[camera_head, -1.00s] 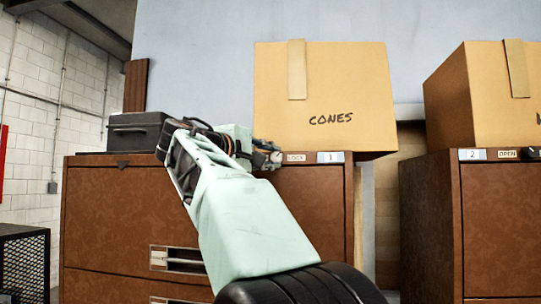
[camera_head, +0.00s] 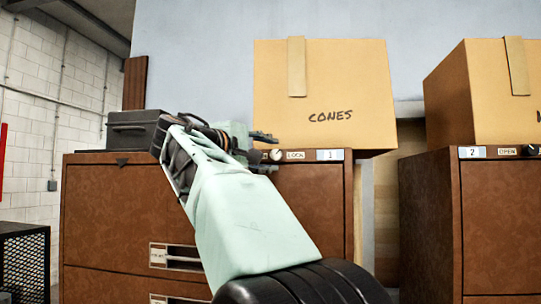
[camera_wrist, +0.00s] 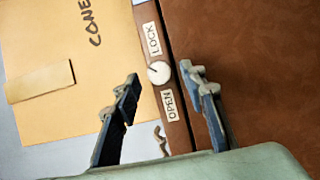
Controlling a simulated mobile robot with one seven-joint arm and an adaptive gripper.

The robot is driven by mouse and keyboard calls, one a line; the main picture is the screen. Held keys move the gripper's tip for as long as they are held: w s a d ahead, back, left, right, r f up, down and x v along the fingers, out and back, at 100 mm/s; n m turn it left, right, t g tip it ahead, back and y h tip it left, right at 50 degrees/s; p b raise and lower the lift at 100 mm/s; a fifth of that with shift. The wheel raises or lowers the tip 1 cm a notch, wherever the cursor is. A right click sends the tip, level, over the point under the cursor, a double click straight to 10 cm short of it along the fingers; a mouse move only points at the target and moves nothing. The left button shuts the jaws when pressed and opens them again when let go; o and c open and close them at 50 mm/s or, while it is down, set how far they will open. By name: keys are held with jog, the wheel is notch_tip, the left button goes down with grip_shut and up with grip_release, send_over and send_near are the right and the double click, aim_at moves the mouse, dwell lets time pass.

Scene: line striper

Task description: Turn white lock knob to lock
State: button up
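The white lock knob (camera_wrist: 158,72) is on the brown strip of the cabinet, between the LOCK label (camera_wrist: 152,39) and the OPEN label (camera_wrist: 170,105) in the wrist view. I cannot tell for sure which way its mark points. In the head view the knob (camera_head: 277,155) shows left of the LOCK label, on the top edge of cabinet 1 (camera_head: 312,200). My gripper (camera_wrist: 161,78) is open and empty, its dark fingers apart on either side of the knob in the picture. In the head view its tips (camera_head: 264,138) are just above and left of the knob, apparently clear of it.
A cardboard box marked CONES (camera_head: 330,85) stands on cabinet 1 right behind the knob. A black case (camera_head: 137,131) sits on the left end. A second cabinet (camera_head: 430,225), with an OPEN label and a dark knob, stands to the right, below another box.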

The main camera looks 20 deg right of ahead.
jog(key=v, duration=1.1)
jog(key=shift+s, duration=0.1)
